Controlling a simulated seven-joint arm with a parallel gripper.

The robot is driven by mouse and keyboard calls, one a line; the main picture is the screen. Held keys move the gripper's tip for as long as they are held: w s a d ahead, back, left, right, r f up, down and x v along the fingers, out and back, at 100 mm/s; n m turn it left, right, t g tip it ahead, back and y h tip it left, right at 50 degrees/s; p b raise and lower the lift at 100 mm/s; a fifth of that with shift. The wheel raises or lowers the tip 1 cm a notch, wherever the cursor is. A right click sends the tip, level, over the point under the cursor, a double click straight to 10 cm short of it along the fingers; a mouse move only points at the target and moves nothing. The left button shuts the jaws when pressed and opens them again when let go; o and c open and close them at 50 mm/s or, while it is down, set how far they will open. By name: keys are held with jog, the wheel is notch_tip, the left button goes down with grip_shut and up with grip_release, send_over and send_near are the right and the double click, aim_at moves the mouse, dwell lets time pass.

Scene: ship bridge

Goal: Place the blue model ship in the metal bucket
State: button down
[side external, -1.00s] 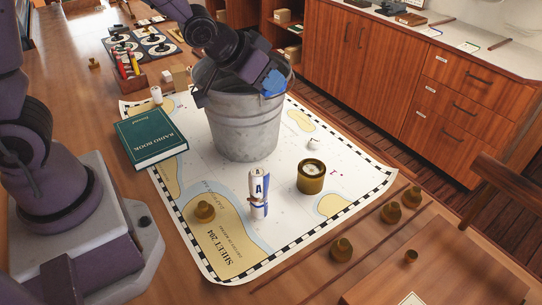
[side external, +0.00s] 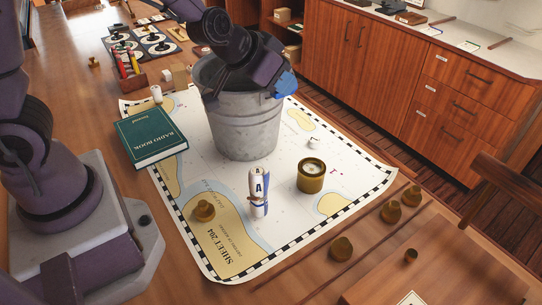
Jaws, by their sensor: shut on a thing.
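The grey metal bucket (side external: 246,132) stands upright on the chart at the back middle of the side external view. My gripper (side external: 278,84) is at the bucket's right rim, with my arm reaching across the bucket's mouth. It is shut on a blue thing, which I take to be the blue model ship (side external: 286,83). The ship shows as a small blue patch at the right rim, and most of it is hidden by the gripper. I cannot tell whether it touches the rim.
A chart (side external: 225,255) lies under the bucket. A green radio book (side external: 150,136) lies left of it. More brass weights (side external: 341,249) are at right.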

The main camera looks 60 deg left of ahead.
jog(key=shift+d, duration=2.55)
jog(key=shift+s+a+f, duration=0.1)
jog(key=shift+s+a, duration=0.05)
jog(key=shift+a, duration=1.35)
jog(key=shift+s+a+f, duration=0.1)
jog(key=shift+s+a, duration=0.05)
jog(key=shift+a, duration=1.3)
jog(key=shift+w+a+r, duration=0.1)
jog(key=shift+a+r, duration=0.05)
jog(key=shift+a, duration=0.8)
jog(key=s+d+f, duration=0.4)
jog(key=d+f, duration=0.1)
jog(key=d, duration=0.3)
jog(key=w+a+r, duration=0.3)
jog(key=a+r, duration=0.1)
jog(key=a, duration=0.4)
jog(key=shift+w+r, duration=0.4)
